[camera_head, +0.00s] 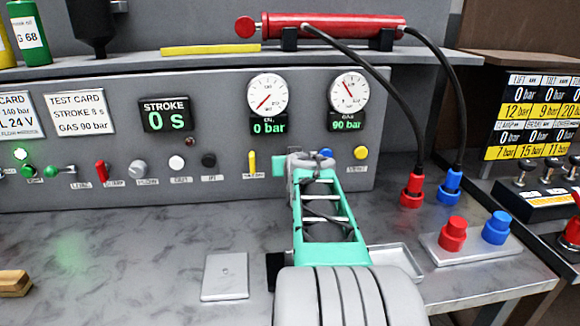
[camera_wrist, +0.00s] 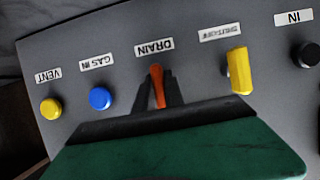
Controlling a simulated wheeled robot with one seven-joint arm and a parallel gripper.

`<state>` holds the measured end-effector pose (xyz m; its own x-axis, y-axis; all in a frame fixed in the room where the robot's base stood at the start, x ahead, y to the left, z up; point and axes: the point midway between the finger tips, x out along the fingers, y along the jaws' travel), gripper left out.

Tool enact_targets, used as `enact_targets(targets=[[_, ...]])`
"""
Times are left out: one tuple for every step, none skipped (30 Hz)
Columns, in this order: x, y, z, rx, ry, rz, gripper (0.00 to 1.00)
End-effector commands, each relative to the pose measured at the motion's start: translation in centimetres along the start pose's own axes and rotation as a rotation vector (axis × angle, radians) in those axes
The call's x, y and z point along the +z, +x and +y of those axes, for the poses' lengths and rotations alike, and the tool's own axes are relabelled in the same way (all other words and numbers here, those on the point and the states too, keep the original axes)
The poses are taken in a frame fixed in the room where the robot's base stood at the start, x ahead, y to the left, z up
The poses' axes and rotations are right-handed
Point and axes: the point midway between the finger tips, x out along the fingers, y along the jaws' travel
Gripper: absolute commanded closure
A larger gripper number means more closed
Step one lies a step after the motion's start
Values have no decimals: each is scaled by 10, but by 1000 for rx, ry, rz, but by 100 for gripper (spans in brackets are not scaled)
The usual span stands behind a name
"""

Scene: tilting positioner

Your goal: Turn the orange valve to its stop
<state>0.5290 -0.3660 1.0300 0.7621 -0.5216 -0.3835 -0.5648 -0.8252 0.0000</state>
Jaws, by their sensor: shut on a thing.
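The orange valve (camera_wrist: 157,85) is a small lever on the grey panel under the DRAIN label in the wrist view. My gripper (camera_wrist: 158,96) is shut on it, with one dark finger on each side of the lever. In the head view my gripper (camera_head: 297,160) reaches the panel between the yellow lever and the blue knob, and my arm hides the valve there. The lever points nearly along the label's upright direction, slightly tilted.
A yellow shutoff lever (camera_wrist: 240,71) stands on one side of the valve. A blue GAS IN knob (camera_wrist: 100,98) and a yellow VENT knob (camera_wrist: 50,108) are on the other.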

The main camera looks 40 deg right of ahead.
Motion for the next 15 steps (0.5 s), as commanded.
enact_targets(targets=[[-2, 0, -1, 1, -7, 5, 100], [-2, 0, -1, 2, -10, 5, 100], [-2, -1, -1, 3, -13, 6, 100], [-3, -1, -1, 3, -14, 6, 100], [-3, -1, -1, 4, -15, 6, 100], [-3, -1, -1, 4, -16, 6, 100], [-3, -1, -1, 4, -16, 6, 100], [-3, -1, -1, 4, -17, 6, 100], [-3, -1, -1, 4, -16, 6, 100], [-3, -1, -1, 4, -16, 6, 100], [-3, -1, -1, 4, -16, 6, 100], [-3, -1, -1, 4, -16, 6, 100], [-3, -1, -1, 4, -16, 6, 100], [-3, -1, -1, 4, -16, 6, 100], [-3, -1, -1, 4, -16, 6, 85]])
